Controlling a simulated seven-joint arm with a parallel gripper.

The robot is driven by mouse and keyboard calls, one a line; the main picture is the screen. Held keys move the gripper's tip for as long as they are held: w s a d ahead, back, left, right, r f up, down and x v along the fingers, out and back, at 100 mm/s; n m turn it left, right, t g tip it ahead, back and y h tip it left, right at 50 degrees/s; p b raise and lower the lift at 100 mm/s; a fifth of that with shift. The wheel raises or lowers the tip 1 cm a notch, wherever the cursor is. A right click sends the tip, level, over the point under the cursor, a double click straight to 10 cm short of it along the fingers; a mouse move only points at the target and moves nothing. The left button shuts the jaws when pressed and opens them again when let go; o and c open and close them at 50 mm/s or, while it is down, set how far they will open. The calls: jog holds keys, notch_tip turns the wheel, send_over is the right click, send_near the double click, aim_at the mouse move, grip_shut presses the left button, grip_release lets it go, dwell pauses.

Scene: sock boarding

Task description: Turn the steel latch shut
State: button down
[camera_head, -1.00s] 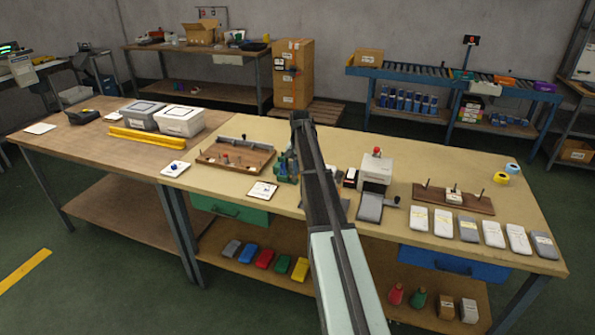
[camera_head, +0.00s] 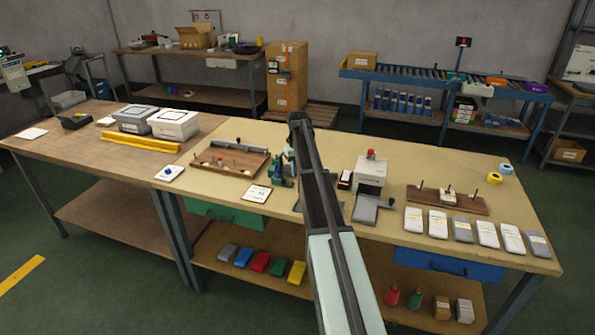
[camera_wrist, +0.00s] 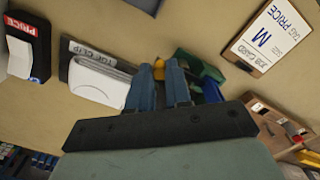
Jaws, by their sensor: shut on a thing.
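Right of and behind the fingers is a green and blue fixture (camera_wrist: 203,68). In the head view my arm covers the gripper and the latch; part of the green fixture (camera_head: 275,172) shows left of the arm.
A job card (camera_wrist: 268,40) lies right of the fixture, and a red-and-black PRICE box (camera_wrist: 28,45) lies left. A white press (camera_head: 371,172) stands right of my arm, a wooden tray (camera_head: 232,175) left. Several packets line the bench's right front.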

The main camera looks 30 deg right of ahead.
dwell(0.3)
jog(key=c, duration=1.1)
grip_release()
jog(key=shift+o, duration=0.2)
notch_tip(320, 180, up, 14)
jog(key=shift+f, duration=0.1)
